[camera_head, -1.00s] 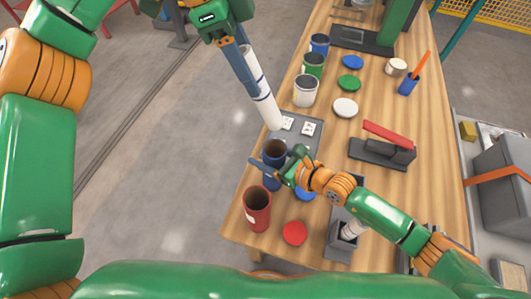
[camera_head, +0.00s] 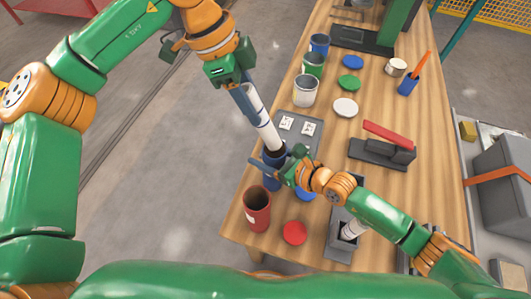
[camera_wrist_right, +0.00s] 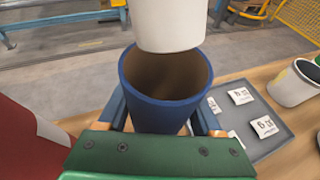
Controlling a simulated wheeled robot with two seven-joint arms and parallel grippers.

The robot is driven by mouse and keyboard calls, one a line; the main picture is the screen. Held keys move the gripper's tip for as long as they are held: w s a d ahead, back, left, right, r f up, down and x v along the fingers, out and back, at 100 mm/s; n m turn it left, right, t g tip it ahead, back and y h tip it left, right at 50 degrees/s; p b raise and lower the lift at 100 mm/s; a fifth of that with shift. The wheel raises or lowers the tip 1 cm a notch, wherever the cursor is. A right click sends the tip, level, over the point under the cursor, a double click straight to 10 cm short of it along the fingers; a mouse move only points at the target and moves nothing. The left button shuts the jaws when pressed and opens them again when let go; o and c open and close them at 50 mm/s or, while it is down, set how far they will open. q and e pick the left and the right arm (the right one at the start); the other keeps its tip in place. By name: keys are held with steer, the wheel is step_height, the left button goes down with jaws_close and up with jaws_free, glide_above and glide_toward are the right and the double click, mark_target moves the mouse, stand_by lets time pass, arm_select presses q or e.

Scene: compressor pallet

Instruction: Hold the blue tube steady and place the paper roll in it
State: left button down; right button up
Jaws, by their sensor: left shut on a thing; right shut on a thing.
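The blue tube (camera_head: 270,176) stands upright near the table's left edge, its open mouth up. My right gripper (camera_head: 268,168) is shut on it from the side; in the right wrist view the fingers flank the blue tube (camera_wrist_right: 163,105). My left gripper (camera_head: 246,98) is shut on the white paper roll (camera_head: 266,132), which slants down toward the tube. In the right wrist view the roll's lower end (camera_wrist_right: 170,25) is over the far part of the tube's mouth. Whether its tip has passed the rim I cannot tell.
A red tube (camera_head: 257,210) stands close to the blue one. A grey tray with white cards (camera_head: 314,143) lies behind it. White (camera_head: 305,92), green (camera_head: 314,66) and blue (camera_head: 320,44) containers stand farther back. Coloured lids, including a red one (camera_head: 294,233), lie on the table.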

arm_select(q)
steer(key=shift+f, duration=1.55)
steer(key=shift+c, duration=1.9)
jaws_free()
steer(key=v, duration=1.2)
arm_select(e)
steer(key=o, duration=1.4)
